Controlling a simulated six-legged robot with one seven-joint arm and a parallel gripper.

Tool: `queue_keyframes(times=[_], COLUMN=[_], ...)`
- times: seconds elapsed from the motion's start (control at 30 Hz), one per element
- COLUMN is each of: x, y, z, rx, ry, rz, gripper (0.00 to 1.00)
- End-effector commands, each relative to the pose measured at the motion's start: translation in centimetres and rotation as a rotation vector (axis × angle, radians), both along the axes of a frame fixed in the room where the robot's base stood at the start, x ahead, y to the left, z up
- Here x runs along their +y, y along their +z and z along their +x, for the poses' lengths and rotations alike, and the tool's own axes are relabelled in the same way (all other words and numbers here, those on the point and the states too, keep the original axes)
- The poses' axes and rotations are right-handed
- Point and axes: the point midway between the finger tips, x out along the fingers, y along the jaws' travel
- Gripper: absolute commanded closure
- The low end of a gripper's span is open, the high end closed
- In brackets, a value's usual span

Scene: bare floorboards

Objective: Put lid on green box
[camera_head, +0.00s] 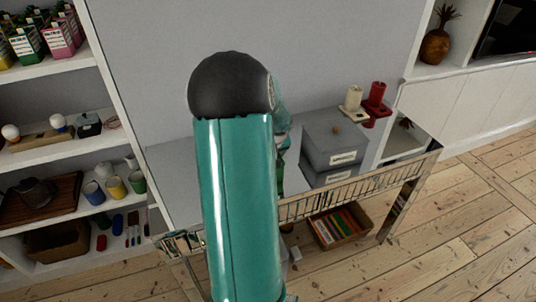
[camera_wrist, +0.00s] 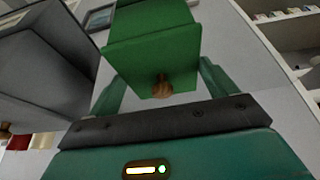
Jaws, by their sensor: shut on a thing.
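The green lid (camera_wrist: 152,62) with its brown knob (camera_wrist: 162,88) is in the wrist view. My gripper (camera_wrist: 160,72) has one teal finger on each side of the lid and is shut on it. The green box (camera_wrist: 150,16) shows just beyond the lid, in line with it. I cannot tell whether the lid is fully seated or slightly apart. In the head view my arm hides the gripper and almost all of the green box and lid.
Grey boxes (camera_head: 335,143), the upper one with a knob, stand beside my arm on a wire-edged table (camera_head: 172,160). Cream (camera_head: 353,101) and red (camera_head: 376,101) candle holders stand behind. Filled shelves (camera_head: 60,142) are at left. A crate (camera_head: 340,226) sits below. Floor at right is clear.

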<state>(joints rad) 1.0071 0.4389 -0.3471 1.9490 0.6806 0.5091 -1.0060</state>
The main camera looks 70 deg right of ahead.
Motion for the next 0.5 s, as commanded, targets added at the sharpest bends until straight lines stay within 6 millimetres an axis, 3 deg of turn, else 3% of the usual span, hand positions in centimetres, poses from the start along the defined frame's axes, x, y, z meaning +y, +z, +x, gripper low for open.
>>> queue_keyframes(times=[0.27,0.3,0.37,0.5], x=[0.0,0.0,0.0,0.0], y=[0.01,0.01,0.01,0.01], z=[0.01,0.01,0.01,0.01], rx=[0.0,0.0,0.0,0.0], ry=[0.0,0.0,0.0,0.0], rz=[0.0,0.0,0.0,0.0], gripper=[0.37,0.14,0.02,0.0])
